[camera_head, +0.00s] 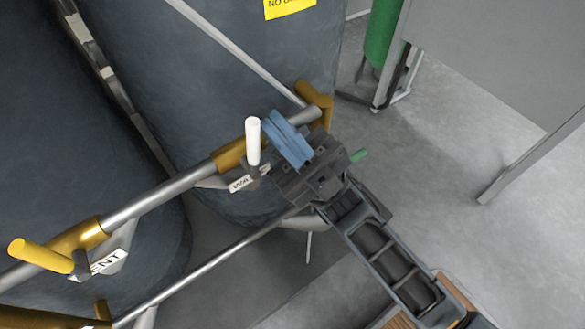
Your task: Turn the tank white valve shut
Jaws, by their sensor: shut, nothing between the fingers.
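The white valve handle (253,141) stands upright in the picture, on a yellow-brown valve body (232,156) in the metal pipe in front of the dark tanks. A partly hidden white label (243,183) sits just below it. My gripper (277,126) is just right of the white handle, with its blue fingers together and nothing between them. The fingers point up and left across the pipe. A small gap shows between the fingers and the handle. The gripper hides part of the pipe and whatever lies behind it.
A yellow handle (41,255) is on the pipe at lower left. Dark tanks (225,65) stand behind. Grey floor (430,190) is open at right.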

